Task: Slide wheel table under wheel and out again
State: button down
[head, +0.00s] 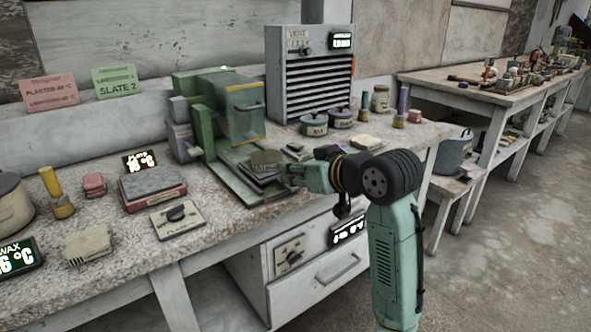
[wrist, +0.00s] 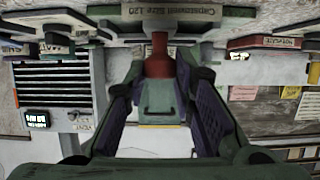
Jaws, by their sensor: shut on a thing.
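The green grinding machine (head: 225,120) stands on the workbench, with a clear guard box at its front. A dark, flat wheel table (head: 264,160) lies low on the machine's green base, in front of the guard box. My gripper (head: 290,174) reaches it from the right at its near side. In the wrist view my gripper (wrist: 158,75) has its two fingers around a reddish-brown knob (wrist: 157,58), below a labelled plate edge (wrist: 170,14). The wheel itself cannot be made out in either view.
A grey vented cabinet (head: 310,75) stands behind. Lidded pots (head: 314,124) and jars stand right of the machine. A switch plate (head: 178,218) and a slab on a red block (head: 152,186) lie left. The floor at right is clear.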

jog(key=shift+s+f, duration=0.1)
jog(key=c, duration=1.8)
grip_release()
jog(key=shift+d, duration=0.1)
jog(key=shift+o, duration=1.2)
jog(key=shift+s+d, duration=0.1)
jog(key=shift+s, duration=0.05)
jog(key=shift+o, duration=0.8)
jog(key=v, duration=1.2)
